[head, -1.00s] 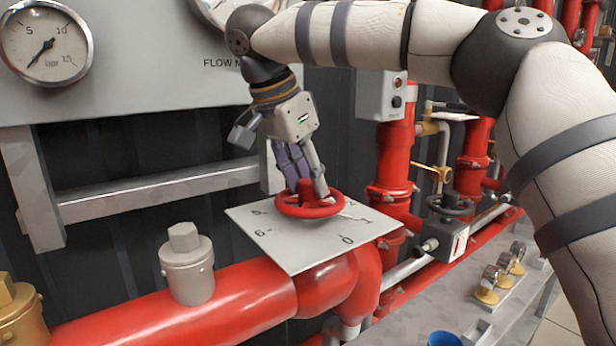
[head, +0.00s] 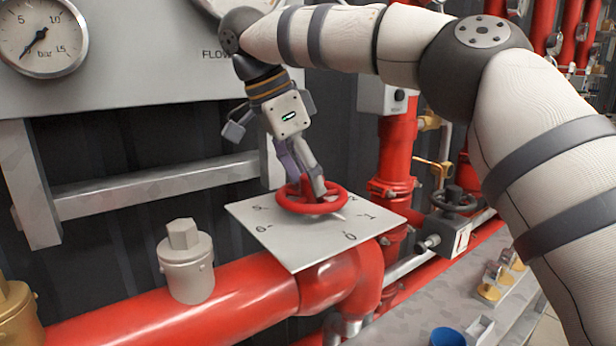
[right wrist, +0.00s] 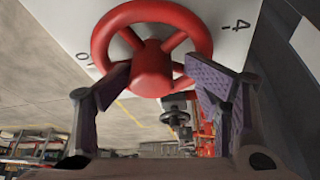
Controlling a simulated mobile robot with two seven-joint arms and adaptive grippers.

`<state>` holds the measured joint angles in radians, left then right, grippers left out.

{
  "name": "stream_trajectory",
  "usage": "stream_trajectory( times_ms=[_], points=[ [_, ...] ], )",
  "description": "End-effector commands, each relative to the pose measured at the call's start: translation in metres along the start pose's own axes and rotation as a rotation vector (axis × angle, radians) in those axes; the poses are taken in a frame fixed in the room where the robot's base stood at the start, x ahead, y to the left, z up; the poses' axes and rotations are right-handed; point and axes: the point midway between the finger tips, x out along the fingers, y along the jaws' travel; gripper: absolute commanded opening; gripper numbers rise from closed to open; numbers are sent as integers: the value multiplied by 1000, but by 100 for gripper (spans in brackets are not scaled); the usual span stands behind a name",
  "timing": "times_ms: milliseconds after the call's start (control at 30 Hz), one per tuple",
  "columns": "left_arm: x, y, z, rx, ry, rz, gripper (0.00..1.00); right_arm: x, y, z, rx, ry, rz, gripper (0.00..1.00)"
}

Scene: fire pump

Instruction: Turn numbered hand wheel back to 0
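The red hand wheel (head: 312,200) sits on a tilted grey plate (head: 300,236) marked with numbers and ticks. A small pale pointer tip shows past its lower right rim, between the marks 1 and 0. My right gripper (head: 308,187) reaches down onto the wheel from above. In the right wrist view the wheel's rim, spokes and hub (right wrist: 152,70) show, with the fingers of my right gripper (right wrist: 158,75) apart on either side of the hub. I see no clear grip on the hub. My left gripper is not in view.
A red pipe (head: 230,300) with a grey capped fitting (head: 186,262) runs below the plate. A pressure gauge (head: 38,35) is at upper left. A dark valve wheel (head: 452,200) and red pipes stand at right. A blue cup (head: 447,338) is at the bottom edge.

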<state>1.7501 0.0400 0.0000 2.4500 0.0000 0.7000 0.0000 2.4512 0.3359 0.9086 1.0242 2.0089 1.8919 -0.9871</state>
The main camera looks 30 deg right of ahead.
Motion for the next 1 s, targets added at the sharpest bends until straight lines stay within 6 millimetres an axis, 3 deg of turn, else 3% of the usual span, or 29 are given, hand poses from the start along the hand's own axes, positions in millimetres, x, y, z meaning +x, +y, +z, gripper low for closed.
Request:
stream_trajectory(
  times_ms=[233,567,700,1000],
  points=[
    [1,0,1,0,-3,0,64,-5,-1,-2,2,0,-2,59],
    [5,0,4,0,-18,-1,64,-46,0,-19,4,0,-3,59],
    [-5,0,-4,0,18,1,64,-64,2,-28,9,3,-5,59],
    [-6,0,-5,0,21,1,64,-67,1,-28,1,0,-3,59]
  ],
)
